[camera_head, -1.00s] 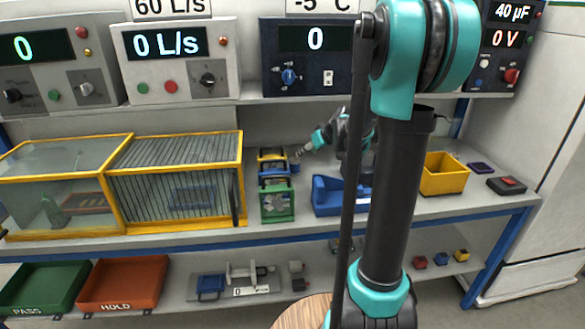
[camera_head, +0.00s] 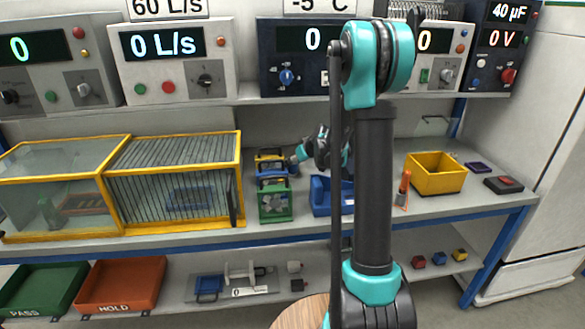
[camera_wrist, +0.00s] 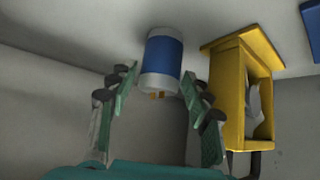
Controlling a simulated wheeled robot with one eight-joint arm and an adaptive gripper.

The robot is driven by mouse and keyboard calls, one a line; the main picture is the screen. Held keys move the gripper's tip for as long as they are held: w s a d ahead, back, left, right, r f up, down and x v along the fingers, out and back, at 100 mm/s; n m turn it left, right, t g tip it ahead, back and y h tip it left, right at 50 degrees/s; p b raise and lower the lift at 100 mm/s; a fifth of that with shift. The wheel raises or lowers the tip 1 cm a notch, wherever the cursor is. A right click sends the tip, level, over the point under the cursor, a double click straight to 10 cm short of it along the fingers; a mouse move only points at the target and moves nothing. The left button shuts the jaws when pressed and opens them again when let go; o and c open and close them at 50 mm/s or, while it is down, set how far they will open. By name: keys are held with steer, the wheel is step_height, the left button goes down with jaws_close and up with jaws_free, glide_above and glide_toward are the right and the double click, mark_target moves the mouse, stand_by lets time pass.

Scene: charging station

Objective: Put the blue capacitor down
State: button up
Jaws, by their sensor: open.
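The blue capacitor (camera_wrist: 165,55) is a white-ended cylinder with a blue band and small copper terminals facing me in the wrist view. Its far end appears to meet the pale surface. My gripper (camera_wrist: 160,78) is open, with one green finger on each side of the capacitor's near end; gaps show between fingers and capacitor. In the head view my gripper (camera_head: 299,154) is low over the bench, just right of the yellow, blue and green frames. I cannot make out the capacitor clearly there.
A yellow frame (camera_wrist: 238,85) stands close beside my right finger in the wrist view. In the head view a blue holder (camera_head: 321,196), an orange-handled tool (camera_head: 404,185) and a yellow bin (camera_head: 437,178) stand to the right. A yellow-framed cage (camera_head: 175,233) is at left.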

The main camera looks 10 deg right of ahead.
steer(key=shift+x, duration=1.05)
steer(key=shift+c, duration=0.5)
steer(key=c, duration=1)
steer(key=shift+r, duration=0.1)
